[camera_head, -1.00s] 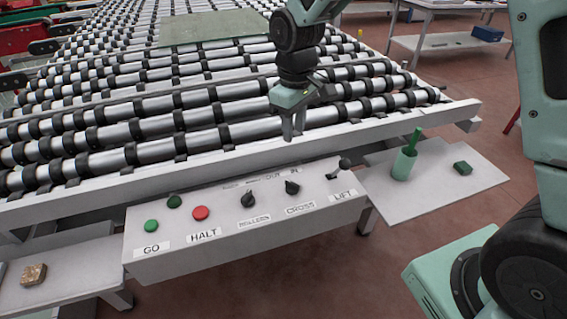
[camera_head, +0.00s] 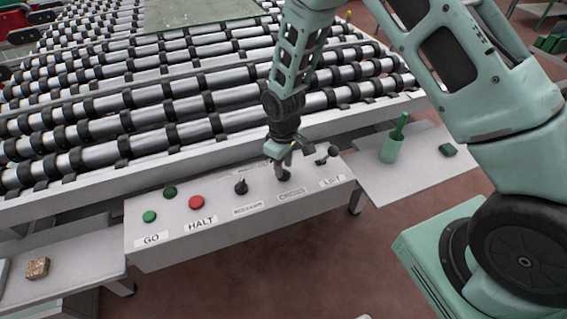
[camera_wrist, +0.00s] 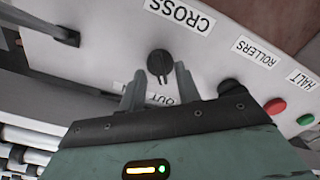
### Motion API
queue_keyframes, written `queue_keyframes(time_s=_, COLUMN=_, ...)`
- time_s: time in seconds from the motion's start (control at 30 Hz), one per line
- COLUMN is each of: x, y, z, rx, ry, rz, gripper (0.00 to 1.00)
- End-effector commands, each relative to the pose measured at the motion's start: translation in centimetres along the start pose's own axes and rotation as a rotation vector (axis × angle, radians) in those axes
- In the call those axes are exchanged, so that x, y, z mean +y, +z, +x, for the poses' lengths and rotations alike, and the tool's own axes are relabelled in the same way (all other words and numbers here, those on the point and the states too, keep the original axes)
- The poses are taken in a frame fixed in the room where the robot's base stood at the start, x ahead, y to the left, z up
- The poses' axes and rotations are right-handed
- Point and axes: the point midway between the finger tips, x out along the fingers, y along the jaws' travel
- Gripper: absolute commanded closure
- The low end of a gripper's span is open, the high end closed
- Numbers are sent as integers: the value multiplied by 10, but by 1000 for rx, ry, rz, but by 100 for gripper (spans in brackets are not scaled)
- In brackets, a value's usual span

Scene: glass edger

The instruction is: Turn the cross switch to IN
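The cross switch is a black rotary knob above the CROSS label on the grey control panel (camera_head: 215,222). In the wrist view the cross switch (camera_wrist: 160,63) sits just beyond and between my gripper's (camera_wrist: 156,80) two fingertips, which are apart. An OUT marking (camera_wrist: 182,100) shows between the fingers; the IN marking is mostly hidden by a finger. In the head view my gripper (camera_head: 281,165) is directly over the cross switch and largely covers it. I cannot tell whether the fingers touch the knob.
The rollers knob (camera_head: 241,187), red HALT button (camera_head: 196,202) and green GO button (camera_head: 149,216) lie left of the switch. The lift lever (camera_head: 328,155) is close on its right. A green cup (camera_head: 391,150) stands on the right side shelf. The roller bed (camera_head: 130,110) rises behind.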

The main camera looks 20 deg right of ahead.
Motion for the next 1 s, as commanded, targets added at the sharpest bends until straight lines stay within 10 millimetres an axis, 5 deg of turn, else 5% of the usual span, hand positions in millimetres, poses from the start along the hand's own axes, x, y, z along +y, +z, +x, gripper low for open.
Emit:
queue_keyframes(time_s=0.43, x=0, y=0, z=10, rx=1, ry=0, rz=0, gripper=67)
queue_keyframes(time_s=0.57, x=0, y=0, z=10, rx=1, ry=0, rz=0, gripper=100)
queue_keyframes(time_s=1.0, x=0, y=0, z=11, rx=0, ry=0, rz=49, gripper=100)
